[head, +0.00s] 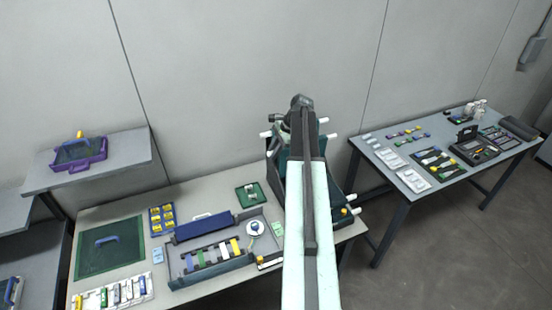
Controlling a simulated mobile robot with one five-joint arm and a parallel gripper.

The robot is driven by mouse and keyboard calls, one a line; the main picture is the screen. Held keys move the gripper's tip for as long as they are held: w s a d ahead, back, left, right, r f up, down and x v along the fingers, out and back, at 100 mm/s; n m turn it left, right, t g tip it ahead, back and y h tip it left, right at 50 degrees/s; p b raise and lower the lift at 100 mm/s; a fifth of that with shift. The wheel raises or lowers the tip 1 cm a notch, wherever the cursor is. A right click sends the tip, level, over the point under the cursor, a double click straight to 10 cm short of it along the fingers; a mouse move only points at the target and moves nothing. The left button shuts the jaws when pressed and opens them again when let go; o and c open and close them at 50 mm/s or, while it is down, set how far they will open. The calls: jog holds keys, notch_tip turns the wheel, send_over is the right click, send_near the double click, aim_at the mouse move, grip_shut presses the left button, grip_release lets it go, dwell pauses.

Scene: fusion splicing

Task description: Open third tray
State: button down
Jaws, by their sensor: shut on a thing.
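A dark teal splice unit (334,192) with trays and white rods stands at the right end of the near workbench. My arm reaches over it and covers much of its middle and left side. My gripper (279,123) is small and partly hidden beside the far end of my arm, at the top of the unit. It is shut on what appears to be a tray edge. The contact is hidden, and I cannot tell which tray it is or how far it is tilted.
The near workbench (188,202) holds a grey work tray (215,275), a green mat (110,248) and a small green tray (251,194). A second table (397,188) with tools stands right. A purple case (80,153) sits on a shelf at left.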

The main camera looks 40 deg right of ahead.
jog(key=shift+w+d, duration=0.25)
jog(key=shift+w, duration=0.3)
jog(key=shift+w+d, duration=0.25)
jog(key=shift+w, duration=0.3)
jog(key=shift+w+r, duration=0.15)
jog(key=c, duration=1.3)
grip_release()
jog(key=p+v, duration=0.7)
jog(key=v, duration=0.1)
